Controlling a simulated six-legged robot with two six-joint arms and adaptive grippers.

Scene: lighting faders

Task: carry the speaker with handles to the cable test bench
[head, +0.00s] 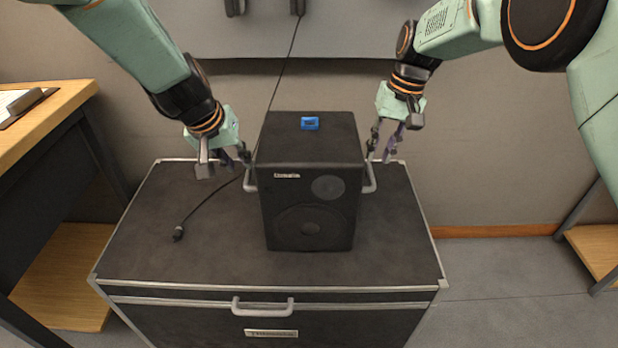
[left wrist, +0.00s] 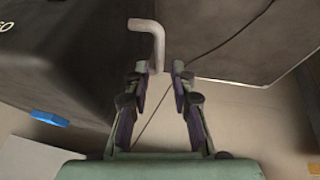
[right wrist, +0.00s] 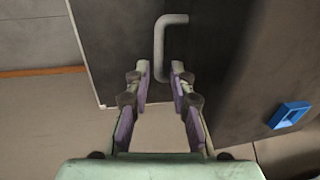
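The speaker (head: 310,190) is a black box with two round cones, standing upright on a dark flight case (head: 160,225). It has a grey handle on each side: a left one (head: 249,181) and a right one (head: 370,178). My left gripper (head: 246,160) is open beside the left handle; in the left wrist view that handle (left wrist: 157,45) lies just beyond the fingertips. My right gripper (head: 378,158) is open beside the right handle; in the right wrist view that handle (right wrist: 160,50) is just ahead of the fingertips. I cannot identify the cable test bench for certain.
A small blue item (head: 310,123) sits on top of the speaker. A cable with a dark plug (head: 179,233) lies on the case. A wood-topped bench (head: 45,120) stands at the left, and another wooden piece (head: 592,250) at the right. Grey floor (head: 510,300) is clear at the right.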

